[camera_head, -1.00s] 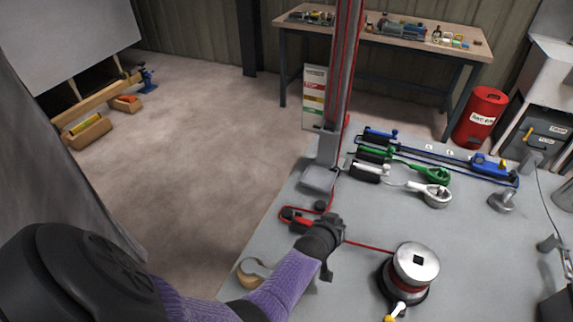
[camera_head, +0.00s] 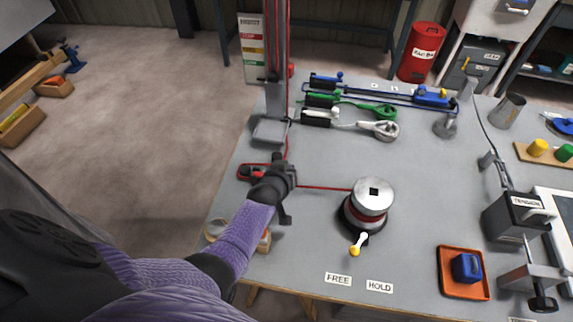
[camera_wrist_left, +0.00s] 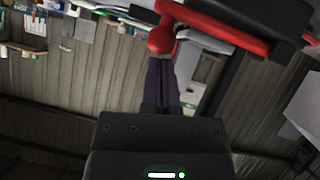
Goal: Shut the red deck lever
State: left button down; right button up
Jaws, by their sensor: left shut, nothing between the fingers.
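The red deck lever (camera_head: 255,172) is on the grey deck, near the foot of the mast, with a red rope beside it. My left gripper (camera_head: 284,182) is shut and empty at the lever's right side and covers part of it. In the left wrist view, a red lever arm (camera_wrist_left: 225,18) with a rounded red end (camera_wrist_left: 161,40) and a black part crosses the top. My shut fingertips (camera_wrist_left: 160,62) point at that rounded end; I cannot tell whether they touch it. The lever's angle is unclear. My right gripper is not in view.
A winch drum (camera_head: 373,196) with a yellow-tipped handle (camera_head: 356,245) stands right of my gripper, with the red rope running to it. The mast (camera_head: 277,70) rises behind the lever. White (camera_head: 384,130), green (camera_head: 381,111) and blue (camera_head: 433,96) fittings lie farther back. Open deck lies front of centre.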

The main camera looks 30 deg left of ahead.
pick_arm(q)
jog(key=r+p, duration=0.1)
jog(key=r, duration=0.1)
jog(key=w+r+p, duration=0.1)
jog(key=r+p, duration=0.1)
jog(key=shift+w+d+r, duration=0.15)
jog(key=shift+d+r, duration=0.05)
jog(key=shift+r, duration=0.05)
jog(key=d+p+v, duration=0.2)
jog(key=p+v, duration=0.3)
jog(key=v, duration=0.4)
jog(key=shift+f, duration=0.25)
